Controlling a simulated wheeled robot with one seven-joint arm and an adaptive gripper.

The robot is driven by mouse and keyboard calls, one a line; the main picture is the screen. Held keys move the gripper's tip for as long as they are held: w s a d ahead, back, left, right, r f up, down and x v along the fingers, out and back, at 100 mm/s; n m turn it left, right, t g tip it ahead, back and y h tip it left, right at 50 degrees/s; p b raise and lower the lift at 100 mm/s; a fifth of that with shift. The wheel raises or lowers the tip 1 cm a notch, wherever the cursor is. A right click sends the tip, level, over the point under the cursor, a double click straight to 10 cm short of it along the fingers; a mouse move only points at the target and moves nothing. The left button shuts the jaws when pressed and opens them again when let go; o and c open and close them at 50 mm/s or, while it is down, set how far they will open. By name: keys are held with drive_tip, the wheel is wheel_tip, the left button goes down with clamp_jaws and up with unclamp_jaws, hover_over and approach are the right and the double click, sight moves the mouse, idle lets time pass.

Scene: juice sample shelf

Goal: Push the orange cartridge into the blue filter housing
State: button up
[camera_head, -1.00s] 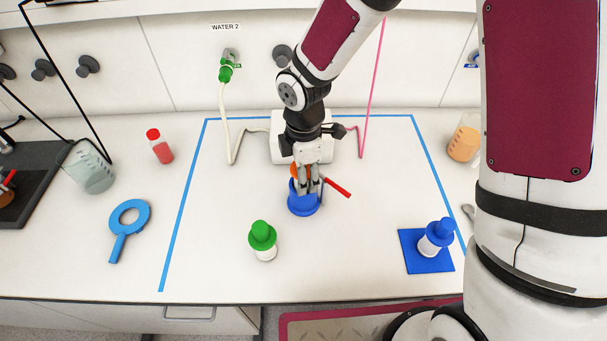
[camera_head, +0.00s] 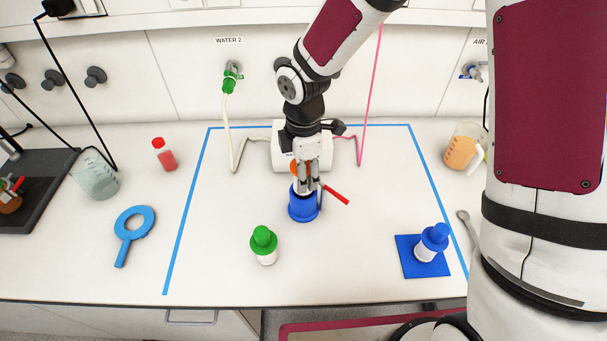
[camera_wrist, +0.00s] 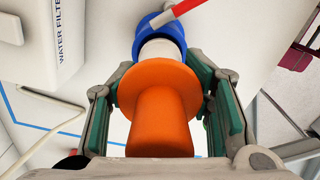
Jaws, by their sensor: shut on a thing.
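The blue filter housing (camera_head: 303,208) stands upright on the white bench, with a red handle (camera_head: 336,195) sticking out to its right. My gripper (camera_head: 308,187) is directly above it, pointing down. The orange cartridge (camera_wrist: 160,105) is between my gripper's fingers, which are shut on it; only a bit of orange (camera_head: 295,169) shows in the head view. In the wrist view its white lower body (camera_wrist: 162,50) meets the rim of the blue housing (camera_wrist: 158,25). A stretch of white still shows between the orange flange and the blue rim. The depth inside is hidden.
A white box (camera_head: 284,150) with hoses stands behind the housing. A green-capped bottle (camera_head: 264,246) is in front, left. A blue-capped bottle (camera_head: 431,243) stands on a blue mat (camera_head: 409,268) at right. Bench between them is clear.

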drive_tip(key=o, duration=1.4)
drive_tip(key=shift+c, duration=0.2)
drive_tip(key=shift+r, duration=0.1)
wheel_tip(320, 180, up, 12)
drive_tip(key=shift+f, duration=0.1)
drive_tip(key=s+d+r+m+t+b, duration=0.1)
drive_tip(key=s+d+r+m+t, duration=0.1)
drive_tip(key=s+d+r+m, duration=0.4)
drive_tip(key=s+d+r+m+t+b, duration=0.1)
drive_tip(key=s+d+r+m+t, duration=0.2)
drive_tip(key=m, duration=1.1)
drive_tip(key=s+d+r, duration=0.3)
drive_tip(key=s+d, duration=0.3)
drive_tip(key=d, duration=0.1)
drive_tip(key=shift+s+r+m+t, duration=0.3)
drive_tip(key=shift+s+r, duration=0.1)
